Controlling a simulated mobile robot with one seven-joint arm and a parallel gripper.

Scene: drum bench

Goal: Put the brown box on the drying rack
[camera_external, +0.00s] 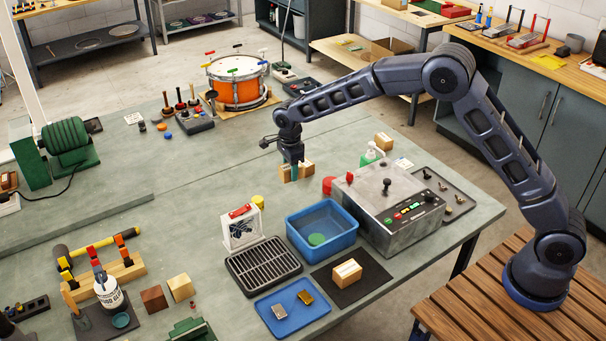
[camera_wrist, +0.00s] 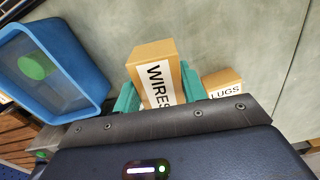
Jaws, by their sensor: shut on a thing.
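My gripper (camera_external: 295,171) is shut on a brown box (camera_external: 307,167) over the middle of the bench, behind the blue bin. In the wrist view the brown box (camera_wrist: 151,53) has a white label reading WIRES and sits between the teal fingers of my gripper (camera_wrist: 160,90). I cannot tell how much space lies between the box and the bench. The drying rack (camera_external: 263,266), black and slatted, lies in front and to the left of the blue bin. Its slats look empty.
A LUGS box (camera_wrist: 222,80) stands apart from the held box.

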